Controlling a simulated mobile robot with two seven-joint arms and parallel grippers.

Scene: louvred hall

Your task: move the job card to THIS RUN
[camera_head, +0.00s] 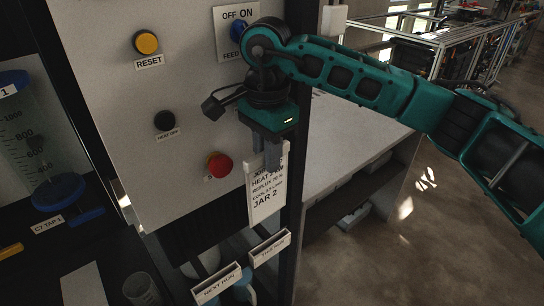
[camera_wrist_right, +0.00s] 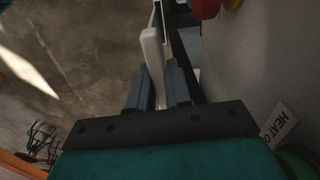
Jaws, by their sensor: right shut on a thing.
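The job card (camera_head: 265,203) is white with printed lines, "JAR 2" the largest among them. It hangs upright below my right gripper (camera_head: 271,160), which is shut on its top edge. In the right wrist view the card (camera_wrist_right: 152,52) shows edge-on between the two fingers of the gripper (camera_wrist_right: 158,88). The THIS RUN holder (camera_head: 270,249) is below the card, with a small gap between them in the head view. The NEXT RUN holder (camera_head: 217,285) is to its lower left. My left gripper is not in view.
A grey panel beside the card carries a red button (camera_head: 219,165), a black heat knob (camera_head: 165,120), a yellow reset button (camera_head: 146,43) and a blue feed switch (camera_head: 238,30). A pale bench (camera_head: 345,150) stands to the right. A beaker (camera_head: 140,288) is at lower left.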

